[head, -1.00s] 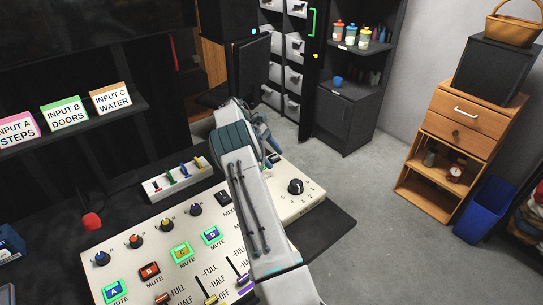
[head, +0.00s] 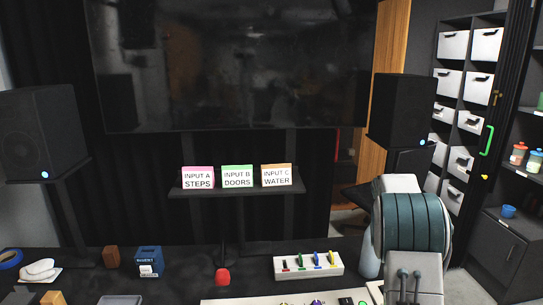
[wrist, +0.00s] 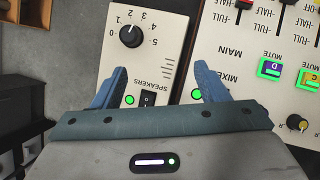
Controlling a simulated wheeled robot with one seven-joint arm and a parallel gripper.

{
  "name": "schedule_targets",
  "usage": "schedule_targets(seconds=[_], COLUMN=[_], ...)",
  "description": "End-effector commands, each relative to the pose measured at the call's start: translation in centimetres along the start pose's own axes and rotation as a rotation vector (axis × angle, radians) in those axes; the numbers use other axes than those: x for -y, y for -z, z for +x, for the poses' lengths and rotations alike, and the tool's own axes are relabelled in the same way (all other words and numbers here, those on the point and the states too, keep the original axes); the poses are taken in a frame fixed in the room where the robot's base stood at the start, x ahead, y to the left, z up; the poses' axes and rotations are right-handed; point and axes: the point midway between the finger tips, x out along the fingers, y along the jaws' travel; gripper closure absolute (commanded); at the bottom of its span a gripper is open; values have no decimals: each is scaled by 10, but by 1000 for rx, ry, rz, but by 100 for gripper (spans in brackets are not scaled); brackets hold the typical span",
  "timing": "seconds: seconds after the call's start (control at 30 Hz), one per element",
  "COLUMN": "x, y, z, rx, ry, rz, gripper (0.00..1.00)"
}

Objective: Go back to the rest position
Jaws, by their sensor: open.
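My gripper (wrist: 164,88) shows in the wrist view with its two blue fingers spread wide and nothing between them. It is over the speakers panel (wrist: 168,45), which has a black rotary knob (wrist: 131,36), a rocker switch (wrist: 147,99) and a green light. The mixer panel (wrist: 230,60) lies to the right, with faders and lit buttons. In the head view my arm stands at the lower right over the desk.
A dark desk (head: 190,270) carries a red-topped microphone (head: 222,277), a strip of coloured switches (head: 308,266) and a blue box (head: 149,262). Behind are three input cards on a shelf (head: 240,192), a large screen (head: 230,60) and two speakers (head: 402,108). Shelving stands at the right.

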Motion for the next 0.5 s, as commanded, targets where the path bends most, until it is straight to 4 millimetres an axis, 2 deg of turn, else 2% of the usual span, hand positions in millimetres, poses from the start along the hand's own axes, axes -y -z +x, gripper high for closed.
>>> schedule_targets(seconds=[0.03,0.2,0.5], x=[12,51,130], y=[-9,-35,-84], z=[-11,-36,-60], rx=[-35,-148,-333], ry=[2,14,47], rz=[16,75,172], gripper=[33,33,33])
